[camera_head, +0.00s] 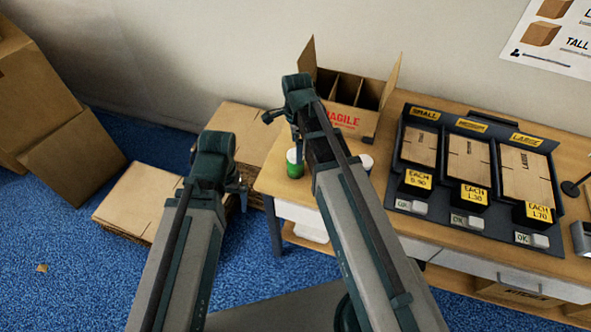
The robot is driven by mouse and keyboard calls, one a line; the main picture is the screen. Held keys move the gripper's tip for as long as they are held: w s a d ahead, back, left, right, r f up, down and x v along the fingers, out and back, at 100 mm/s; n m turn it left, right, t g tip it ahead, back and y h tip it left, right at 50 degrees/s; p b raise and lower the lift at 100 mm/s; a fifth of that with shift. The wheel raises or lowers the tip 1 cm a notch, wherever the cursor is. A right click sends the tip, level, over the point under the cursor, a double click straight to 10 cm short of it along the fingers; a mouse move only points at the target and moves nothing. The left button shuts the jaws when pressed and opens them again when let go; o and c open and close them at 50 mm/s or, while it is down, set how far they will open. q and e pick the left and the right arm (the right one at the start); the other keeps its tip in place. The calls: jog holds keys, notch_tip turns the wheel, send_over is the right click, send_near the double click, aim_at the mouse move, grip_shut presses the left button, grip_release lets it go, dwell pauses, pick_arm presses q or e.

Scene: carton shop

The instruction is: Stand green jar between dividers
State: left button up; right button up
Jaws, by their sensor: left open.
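The green jar (294,164) stands upright near the left edge of the wooden table, with a white top. The divided carton (352,119), an open box marked FRAGILE, stands behind it with upright dividers (346,88) inside and its flaps up. My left gripper (241,190) is open and empty, left of the jar and apart from it, near the table's left edge. My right gripper (284,122) is above and behind the jar, in front of the carton's left side; its fingers are too small and dark to read. My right arm hides part of the carton and table.
Another jar (367,162) shows partly behind my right arm. A dark display stand (410,140) with flat cartons and price tags fills the table's right. Flat cardboard stacks (140,200) and large boxes (72,165) stand on the blue floor at left.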

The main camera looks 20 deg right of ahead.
pick_arm(q)
jog(key=shift+f+b, duration=1.05)
jog(key=shift+f, duration=0.55)
pick_arm(e)
jog(key=shift+f, duration=1.55)
pick_arm(q)
jog(key=shift+f, duration=0.1)
pick_arm(e)
jog(key=shift+f, duration=0.15)
notch_tip(320, 180, down, 5)
jog(key=b, duration=0.5)
jog(key=shift+w+a, duration=0.1)
pick_arm(q)
notch_tip(320, 180, down, 5)
pick_arm(e)
jog(key=c, duration=1.5)
jog(key=shift+c, duration=0.2)
